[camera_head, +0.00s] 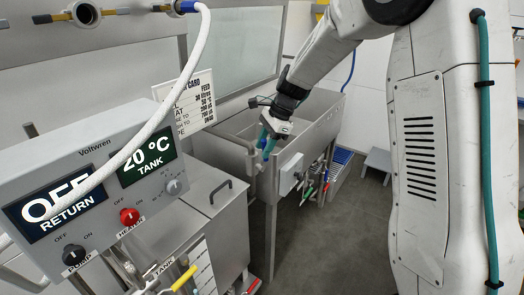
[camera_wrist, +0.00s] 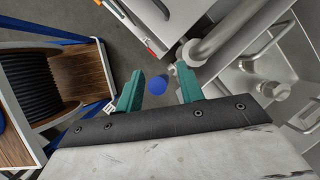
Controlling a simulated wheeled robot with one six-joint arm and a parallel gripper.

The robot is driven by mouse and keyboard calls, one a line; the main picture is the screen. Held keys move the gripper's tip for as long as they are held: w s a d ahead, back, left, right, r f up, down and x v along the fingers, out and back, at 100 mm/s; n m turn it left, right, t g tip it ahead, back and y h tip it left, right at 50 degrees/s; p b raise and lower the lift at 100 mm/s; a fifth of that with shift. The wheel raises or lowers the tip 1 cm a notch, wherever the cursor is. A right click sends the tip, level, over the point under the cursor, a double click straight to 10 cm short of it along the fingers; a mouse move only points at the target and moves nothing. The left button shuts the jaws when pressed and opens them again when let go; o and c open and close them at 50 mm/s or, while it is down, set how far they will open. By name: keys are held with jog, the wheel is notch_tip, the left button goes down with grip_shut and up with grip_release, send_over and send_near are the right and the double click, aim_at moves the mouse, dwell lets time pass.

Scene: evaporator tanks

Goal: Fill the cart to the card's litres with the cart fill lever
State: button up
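My gripper (camera_head: 266,145) points down at the near wall of a steel basin in the head view. In the wrist view my gripper (camera_wrist: 159,92) has its two teal fingers wide apart. A round blue thing (camera_wrist: 157,84) shows between them, apart from both; I cannot tell whether it is a lever end. I cannot tell which is the cart fill lever.
A control box (camera_head: 92,160) at left shows OFF RETURN and 20 °C TANK, with pump and red heater knobs. A yellow handle (camera_head: 185,279) is below it. The wrist view shows a cable reel (camera_wrist: 55,85) left and steel pipework (camera_wrist: 215,38) right. Floor (camera_head: 335,245) is clear.

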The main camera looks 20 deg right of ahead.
jog(key=shift+x, duration=1)
grip_shut()
